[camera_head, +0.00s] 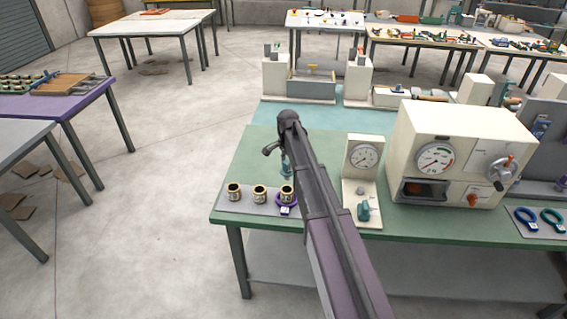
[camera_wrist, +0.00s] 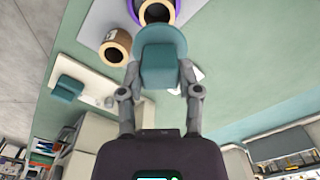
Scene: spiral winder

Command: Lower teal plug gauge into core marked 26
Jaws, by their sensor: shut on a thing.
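My gripper (camera_wrist: 163,92) is shut on the teal plug gauge (camera_wrist: 163,65), one finger on each side. The plug also shows in the head view (camera_head: 286,169), hanging below my gripper (camera_head: 278,150) and above the bench. Three dark-mouthed tan cores stand upright in a row: a left core (camera_head: 234,190), a middle core (camera_head: 259,192) and a right core (camera_head: 287,191) with a purple ring around its base. In the wrist view the ringed core (camera_wrist: 157,11) lies just beyond the plug, partly covered by it. The marks on the cores are too small to read.
The cores stand on a grey plate (camera_head: 222,205) at the green bench's front left. A dial stand (camera_head: 362,160) with another teal piece (camera_head: 364,210) stands to their right. A large cream machine (camera_head: 440,150) stands farther right. The bench left of my gripper is clear.

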